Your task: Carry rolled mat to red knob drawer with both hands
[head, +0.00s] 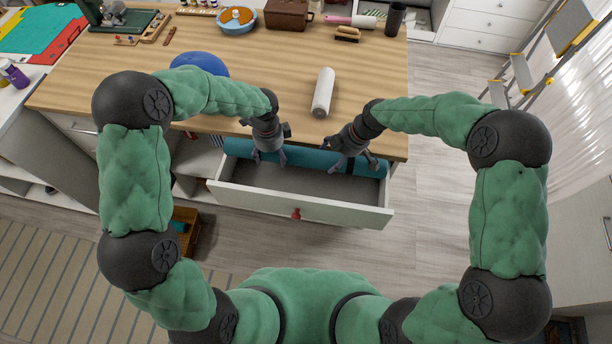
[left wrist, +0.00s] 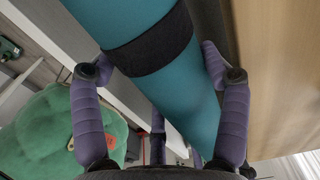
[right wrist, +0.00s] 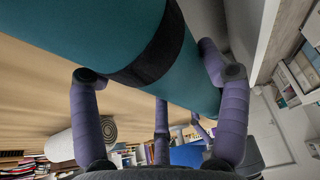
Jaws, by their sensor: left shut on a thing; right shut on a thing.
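The teal rolled mat (head: 307,162) lies level across the back of the open drawer, along the table's front edge. I cannot tell whether it rests on the drawer or hangs just above it. The red knob (head: 296,214) is on the front of the pulled-out white drawer (head: 250,197). My left gripper (head: 269,160) is shut on the mat left of its middle. My right gripper (head: 352,165) is shut on the mat nearer its right end. The mat fills both wrist views, with a dark strap (left wrist: 155,45) near the left fingers and another strap (right wrist: 150,55) near the right fingers.
The wooden tabletop (head: 270,85) is just behind the mat. A white roll (head: 322,92) and a blue dome-shaped thing (head: 200,64) lie on it. A stepladder (head: 520,75) is at right.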

